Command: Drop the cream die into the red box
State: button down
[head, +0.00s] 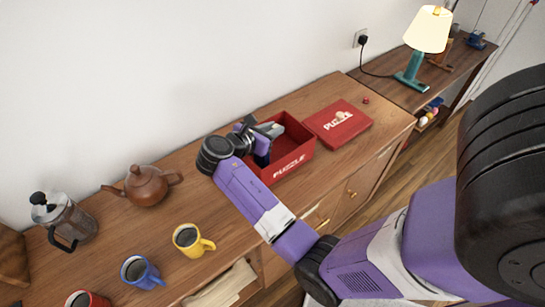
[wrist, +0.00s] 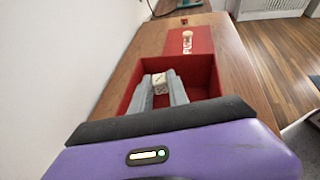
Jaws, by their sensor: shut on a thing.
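The cream die (wrist: 161,80) is pinched between the two grey fingertips of my gripper (wrist: 160,84) in the wrist view. In the head view I cannot make out the die. The open red box (head: 294,163), marked PUZZLE, stands on the wooden cabinet top. In the wrist view the red box (wrist: 206,72) shows behind and around the fingers. I cannot tell exactly how high the die is above the box floor.
The red lid (head: 338,127) lies right of the box, with a small red object (head: 365,100) beyond it. A lamp (head: 425,40) stands at the far right.

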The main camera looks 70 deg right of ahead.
jog(key=shift+f+b, duration=0.3)
jog(key=shift+f, duration=0.15)
jog(key=c, duration=1.2)
grip_release()
jog(key=v, duration=0.7)
jog(key=shift+w+a+r+b, duration=0.1)
jog(key=shift+a+r+b, duration=0.1)
jog(key=shift+a+b, duration=0.15)
